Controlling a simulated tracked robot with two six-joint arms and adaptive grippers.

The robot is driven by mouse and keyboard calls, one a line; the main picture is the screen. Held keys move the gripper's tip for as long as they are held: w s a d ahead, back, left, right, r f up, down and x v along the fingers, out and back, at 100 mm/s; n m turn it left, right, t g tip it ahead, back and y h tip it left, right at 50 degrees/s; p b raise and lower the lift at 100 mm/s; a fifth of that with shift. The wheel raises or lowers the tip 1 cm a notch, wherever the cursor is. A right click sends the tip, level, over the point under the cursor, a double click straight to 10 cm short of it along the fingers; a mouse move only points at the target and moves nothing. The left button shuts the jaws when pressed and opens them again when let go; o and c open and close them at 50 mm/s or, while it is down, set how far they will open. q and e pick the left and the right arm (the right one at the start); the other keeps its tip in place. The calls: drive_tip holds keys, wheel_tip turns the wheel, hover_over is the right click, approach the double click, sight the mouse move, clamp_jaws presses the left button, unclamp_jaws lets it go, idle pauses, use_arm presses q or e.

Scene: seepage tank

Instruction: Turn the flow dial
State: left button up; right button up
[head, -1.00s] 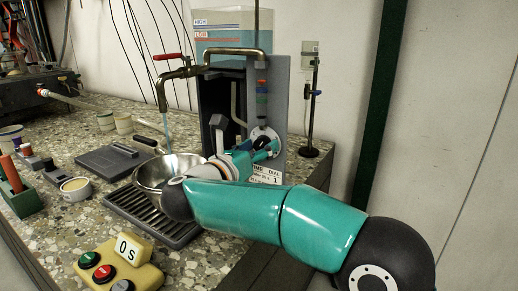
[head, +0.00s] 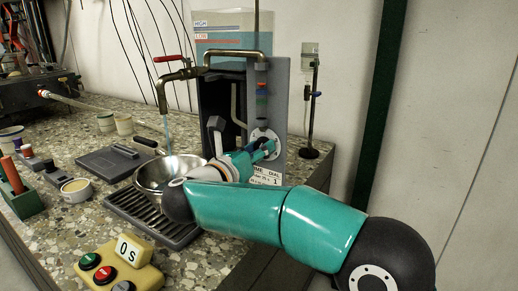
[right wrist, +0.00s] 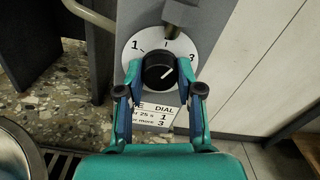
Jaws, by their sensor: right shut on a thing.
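The flow dial is a black round knob (right wrist: 159,71) on a white disc marked 1 at left and 3 at right, on the grey panel. Its white pointer line slants up and right, towards the 3 side. My right gripper (right wrist: 159,74) has its teal fingers on both sides of the knob and is shut on it; in the head view the gripper (head: 266,148) covers most of the knob, with the disc (head: 263,134) showing behind. A dial label (right wrist: 158,117) sits below the disc. My left gripper is not in view.
Water runs from the brass tap (head: 182,75) into a metal pan (head: 150,178) over the drain grate (head: 126,208). A yellow timer box (head: 118,270) reading 0 S stands in front. A thin stand (head: 312,120) is right of the panel.

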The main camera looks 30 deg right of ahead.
drive_tip(key=n+p, duration=0.1)
drive_tip(key=n, duration=0.3)
drive_tip(key=shift+a+r, duration=0.1)
drive_tip(key=shift+r, duration=0.05)
drive_tip(key=n+p, duration=0.2)
drive_tip(key=n, duration=0.1)
drive_tip(key=shift+n, duration=0.4)
drive_tip(key=n+p, duration=0.3)
drive_tip(key=n, duration=0.1)
drive_tip(key=shift+w, duration=0.1)
drive_tip(key=shift+n+p, duration=1.15)
drive_tip(key=shift+n, duration=0.45)
drive_tip(key=shift+f, duration=0.2)
drive_tip(key=o, duration=1.2)
drive_tip(key=shift+a, duration=0.1)
drive_tip(key=shift+c, duration=0.2)
